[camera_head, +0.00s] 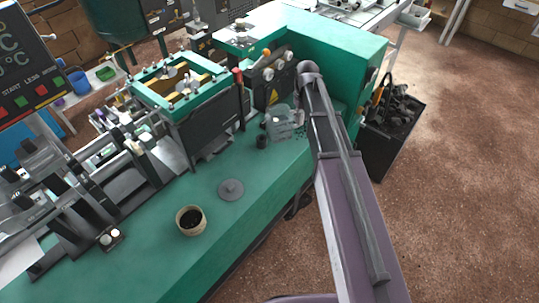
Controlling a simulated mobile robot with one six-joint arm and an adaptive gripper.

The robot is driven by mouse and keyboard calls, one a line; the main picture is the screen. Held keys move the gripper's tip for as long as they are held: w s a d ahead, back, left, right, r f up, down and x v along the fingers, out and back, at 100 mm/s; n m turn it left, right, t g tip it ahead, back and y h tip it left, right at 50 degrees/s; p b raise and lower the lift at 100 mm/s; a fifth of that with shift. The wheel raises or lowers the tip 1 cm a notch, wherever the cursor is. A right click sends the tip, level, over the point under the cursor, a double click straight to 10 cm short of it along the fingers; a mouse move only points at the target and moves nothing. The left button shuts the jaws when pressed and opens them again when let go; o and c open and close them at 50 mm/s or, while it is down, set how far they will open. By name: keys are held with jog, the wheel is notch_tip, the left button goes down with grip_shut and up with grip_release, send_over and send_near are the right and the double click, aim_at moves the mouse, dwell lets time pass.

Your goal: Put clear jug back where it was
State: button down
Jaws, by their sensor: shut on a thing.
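The clear jug (281,124) is at the far right end of the green bench top, in front of the machine with the dials. It looks transparent and roughly upright. Whether its base touches the bench I cannot tell. My gripper (299,112) is at the jug's right side, small and mostly hidden by my own arm. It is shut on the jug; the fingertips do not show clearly.
A small black cylinder (262,141) stands just left of the jug. A grey round lid (231,189) and a tan pot with dark contents (190,220) stand nearer on the green bench (150,262). A black bin (391,136) stands right of the bench.

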aim_at(283, 132)
jog(key=shift+w+d, duration=0.15)
jog(key=s+a+f+n+b, duration=0.1)
jog(key=s+f+n+b, duration=0.1)
jog(key=s, duration=0.6)
jog(key=s+f+n+b, duration=0.3)
jog(key=s+n, duration=0.1)
jog(key=s, duration=0.4)
jog(key=shift+a, duration=0.35)
jog(key=shift+w, duration=0.15)
jog(key=w+a, duration=0.1)
jog(key=w, duration=0.3)
jog(key=w+a+f+b, duration=0.1)
jog(key=w+a, duration=0.1)
jog(key=w, duration=0.3)
jog(key=w+a, duration=0.2)
jog(key=w, duration=0.2)
jog(key=shift+w+f+b, duration=0.25)
jog(key=shift+w+b, duration=0.1)
jog(key=shift+w+a, duration=0.1)
jog(key=shift+w, duration=0.5)
jog(key=shift+f+b, duration=1.8)
